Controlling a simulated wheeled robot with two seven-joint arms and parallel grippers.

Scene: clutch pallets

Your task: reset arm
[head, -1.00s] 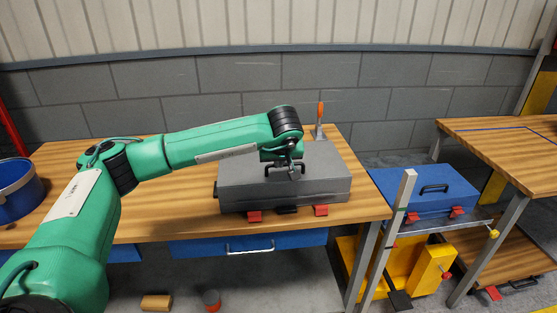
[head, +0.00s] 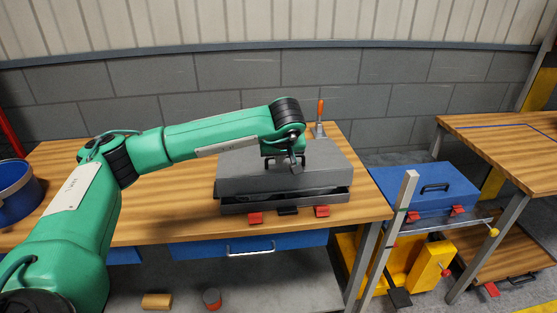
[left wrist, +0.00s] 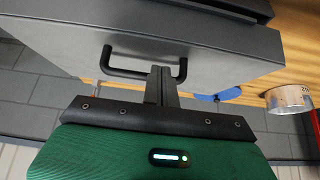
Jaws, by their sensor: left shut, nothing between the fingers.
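My green left arm comes in from the left in the head view. Its gripper (head: 297,165) is over the top of a grey case (head: 240,180) on the wooden workbench (head: 150,215). The case's lid is slightly raised, with a dark gap along the front. In the left wrist view the gripper's fingers (left wrist: 161,75) are shut and empty, close to the black handle (left wrist: 125,73) on the grey lid (left wrist: 215,55). Whether they touch the handle I cannot tell. My right gripper is not in view.
An orange-handled tool (head: 320,112) stands behind the case. A blue bucket (head: 15,190) is at the bench's left. A blue case (head: 425,185) rests on a stand to the right, beside another wooden table (head: 500,145). The bench's front left is clear.

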